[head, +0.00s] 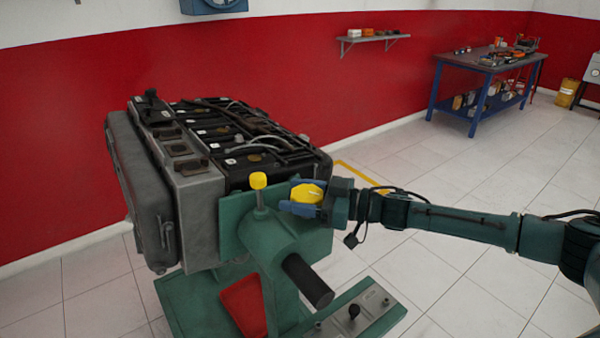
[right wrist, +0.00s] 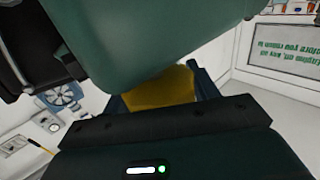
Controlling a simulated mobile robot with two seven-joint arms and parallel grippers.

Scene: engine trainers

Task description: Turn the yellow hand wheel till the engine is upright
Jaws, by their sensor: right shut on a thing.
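The grey and black engine (head: 190,165) is mounted on the green stand (head: 270,255). Its black top with hoses faces mostly up; I cannot tell exactly how far it leans. The yellow hand wheel (head: 306,193) is at the stand's right side. My right gripper (head: 302,198) reaches it from the right, with its blue fingers shut on it. In the right wrist view the yellow wheel (right wrist: 160,86) sits between the fingers, partly hidden by the green stand part (right wrist: 150,40) and the gripper body. My left gripper is not in view.
A yellow knob (head: 258,180) stands on the stand just left of the wheel. A black-gripped handle (head: 308,281) juts out below it. A blue workbench (head: 485,75) with tools is at the back right. The tiled floor (head: 450,180) between is clear.

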